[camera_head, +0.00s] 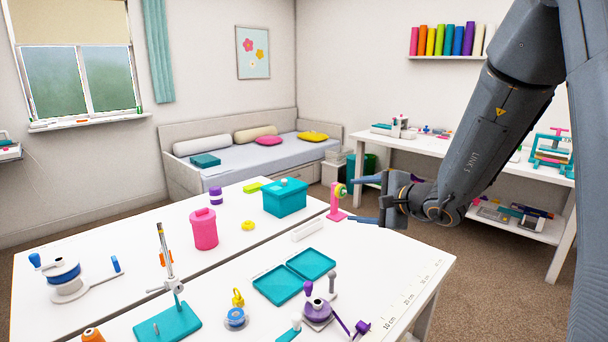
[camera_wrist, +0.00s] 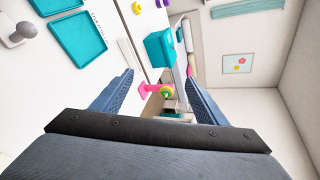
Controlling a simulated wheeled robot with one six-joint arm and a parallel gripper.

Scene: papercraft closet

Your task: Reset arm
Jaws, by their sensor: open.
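My arm comes in from the right in the head view, and my gripper (camera_head: 352,200) is above the right edge of the white table (camera_head: 400,262). Its two blue fingers are apart, with nothing held between them. In the wrist view my gripper (camera_wrist: 160,85) also shows open. A pink stand with a yellow-green wheel (camera_head: 337,205) appears just left of the fingertips, and in the wrist view it shows between the fingers (camera_wrist: 163,90). I cannot tell how far it is from them.
The table holds a teal box (camera_head: 285,200), a pink canister (camera_head: 203,230), teal trays (camera_head: 295,275), a teal stand (camera_head: 168,322) and a purple winder (camera_head: 317,312). A daybed (camera_head: 240,160) is behind. A side table (camera_head: 450,150) stands at the right, with carpet (camera_head: 400,235) between.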

